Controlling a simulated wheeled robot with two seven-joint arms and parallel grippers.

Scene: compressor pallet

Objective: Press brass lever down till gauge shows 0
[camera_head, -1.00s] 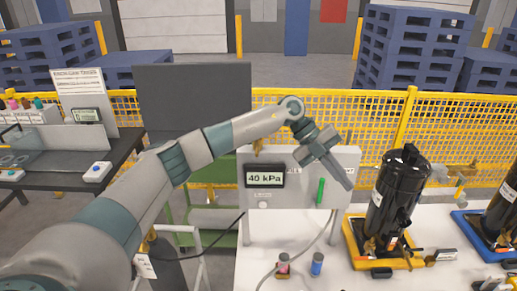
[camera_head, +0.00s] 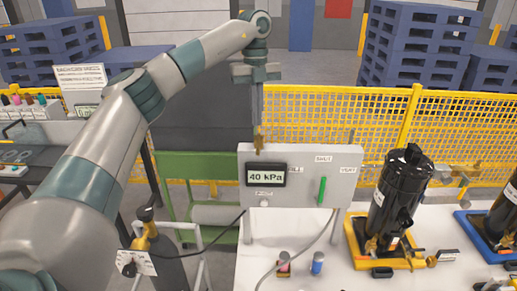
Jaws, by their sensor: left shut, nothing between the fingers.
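The grey panel box (camera_head: 300,215) stands on the white table and carries a gauge (camera_head: 266,177) that reads 40 kPa. A small brass lever (camera_head: 259,141) stands up at the top edge of the panel, above the gauge. A green handle (camera_head: 322,190) sits upright on the panel to the right, below the SHUT label. My left gripper (camera_head: 258,120) is shut and empty, pointing down right above the brass lever in the picture. I cannot tell whether its tips touch the lever. My right gripper is not in view.
A black compressor (camera_head: 398,195) stands on a yellow tray right of the panel. A pink-topped bottle (camera_head: 284,263) and a blue one (camera_head: 317,263) stand in front. A cable and hose run near the panel. A yellow mesh fence (camera_head: 345,122) runs behind.

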